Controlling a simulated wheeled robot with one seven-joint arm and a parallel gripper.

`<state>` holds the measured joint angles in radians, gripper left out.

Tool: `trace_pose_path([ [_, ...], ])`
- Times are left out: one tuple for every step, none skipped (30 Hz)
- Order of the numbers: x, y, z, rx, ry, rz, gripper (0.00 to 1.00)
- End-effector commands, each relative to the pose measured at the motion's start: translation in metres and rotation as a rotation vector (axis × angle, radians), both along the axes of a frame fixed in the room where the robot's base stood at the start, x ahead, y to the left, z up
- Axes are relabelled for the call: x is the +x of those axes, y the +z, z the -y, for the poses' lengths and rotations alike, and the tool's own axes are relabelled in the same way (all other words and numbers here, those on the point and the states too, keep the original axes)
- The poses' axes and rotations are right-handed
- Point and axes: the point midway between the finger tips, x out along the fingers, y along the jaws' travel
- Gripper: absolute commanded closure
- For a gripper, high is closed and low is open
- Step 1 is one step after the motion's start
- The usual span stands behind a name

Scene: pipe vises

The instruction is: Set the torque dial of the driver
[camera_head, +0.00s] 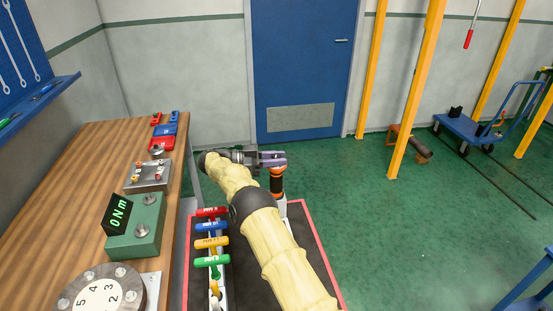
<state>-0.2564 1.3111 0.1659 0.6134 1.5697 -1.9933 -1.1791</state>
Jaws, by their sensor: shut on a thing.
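The driver (277,184) stands upright at the far end of a dark mat with a red edge, right of the T-handled tools. Its upper part is black with an orange band, and a pale part shows below. My gripper (271,158) reaches over from the left and is shut on the top of the driver. The fingers cover the top, so the torque dial and its marks cannot be made out. My arm hides part of the mat and of the driver's lower end.
Several T-handled tools, with a red one (211,212) farthest, stand in a rack on the mat (318,262). The wooden bench (88,172) at left holds a green box (143,232) with a display reading "0Nm", a numbered disc (98,297) and a red-and-blue vise (163,132).

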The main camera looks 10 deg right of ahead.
Motion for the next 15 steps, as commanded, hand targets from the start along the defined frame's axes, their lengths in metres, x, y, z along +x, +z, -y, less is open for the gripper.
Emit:
trace_pose_path([
  [-0.0001, -0.0004, 0.0003, -0.001, -0.001, -0.001, 0.97],
  [-0.0001, -0.0004, 0.0003, -0.001, -0.001, -0.001, 0.97],
  [-0.0001, -0.0004, 0.0003, 0.000, -0.001, -0.001, 0.97],
  [-0.0001, -0.0004, 0.0003, 0.000, -0.001, -0.001, 0.97],
  [-0.0001, -0.0005, 0.0003, 0.000, -0.001, -0.001, 0.97],
  [-0.0001, -0.0005, 0.0003, 0.000, -0.001, -0.001, 0.97],
  [-0.0001, -0.0005, 0.0003, 0.000, -0.001, -0.001, 0.97],
  [-0.0001, -0.0005, 0.0003, 0.000, -0.001, -0.001, 0.71],
  [-0.0001, -0.0004, 0.0003, 0.000, -0.001, -0.001, 0.63],
  [-0.0001, -0.0004, 0.0003, 0.000, 0.000, -0.001, 0.57],
  [-0.0001, -0.0004, 0.0003, 0.000, 0.000, -0.001, 0.54],
  [0.0000, -0.0004, 0.0003, 0.000, 0.000, -0.001, 0.54],
  [0.0000, -0.0003, 0.0003, 0.000, 0.000, 0.000, 0.54],
  [0.0000, -0.0003, 0.0003, 0.000, 0.000, 0.000, 0.54],
  [0.0000, -0.0003, 0.0002, 0.000, 0.000, 0.000, 0.54],
])
